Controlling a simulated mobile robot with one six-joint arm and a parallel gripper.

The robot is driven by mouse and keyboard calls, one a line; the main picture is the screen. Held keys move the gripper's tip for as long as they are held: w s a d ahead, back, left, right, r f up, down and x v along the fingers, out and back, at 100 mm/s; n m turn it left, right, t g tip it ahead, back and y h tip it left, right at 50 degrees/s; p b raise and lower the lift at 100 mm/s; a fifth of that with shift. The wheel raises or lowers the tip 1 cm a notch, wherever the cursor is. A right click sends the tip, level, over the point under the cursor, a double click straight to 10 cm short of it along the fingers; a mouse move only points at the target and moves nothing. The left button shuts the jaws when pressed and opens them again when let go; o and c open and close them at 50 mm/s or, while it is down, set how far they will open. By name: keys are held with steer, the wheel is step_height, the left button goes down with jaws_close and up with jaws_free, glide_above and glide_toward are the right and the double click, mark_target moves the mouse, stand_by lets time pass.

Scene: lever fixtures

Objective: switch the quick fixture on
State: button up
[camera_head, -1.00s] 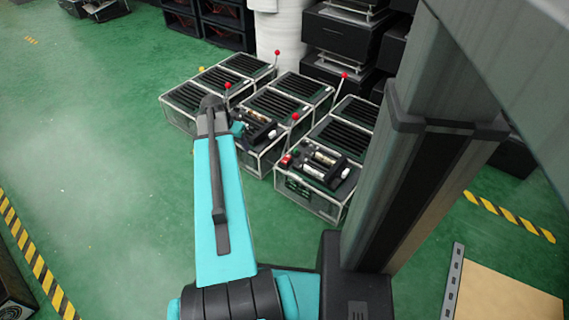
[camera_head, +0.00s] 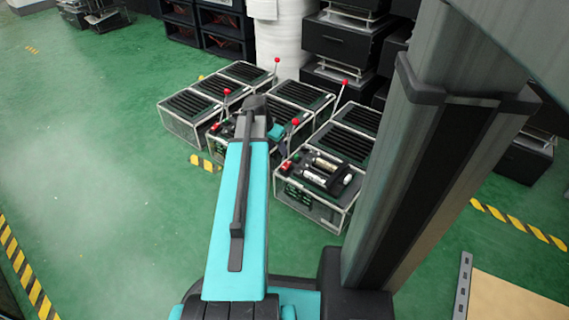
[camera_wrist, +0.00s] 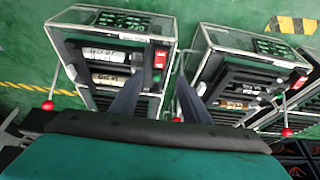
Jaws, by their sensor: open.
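Fixtures with red-ball levers stand in rows on the floor; I cannot tell which is the quick fixture. The right front fixture (camera_head: 312,205) carries cylinders and a red switch (camera_head: 285,165), also seen in the wrist view (camera_wrist: 160,59). A red lever ball (camera_head: 295,122) stands at its left, and another lever ball (camera_head: 345,83) behind. My arm partly hides the middle fixture, which shows right in the wrist view (camera_wrist: 240,42). My gripper (camera_wrist: 157,92) is open and empty, its fingers over the gap between two fixtures.
More fixtures (camera_head: 188,105) stand at the left, with a lever ball (camera_head: 226,92). Dark boxes (camera_head: 340,40) and a white roll (camera_head: 282,35) are behind. The green floor (camera_head: 100,160) at left is clear. A tan board (camera_head: 510,295) lies at lower right.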

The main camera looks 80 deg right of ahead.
mark_target(286, 165)
steer(key=b+x, duration=0.6)
steer(key=x, duration=0.7)
steer(key=shift+s+d+f+b, duration=0.1)
steer(key=shift+d+f+b, duration=0.05)
steer(key=shift+f+b, duration=0.15)
steer(key=c, duration=1.1)
steer(key=shift+o, duration=0.2)
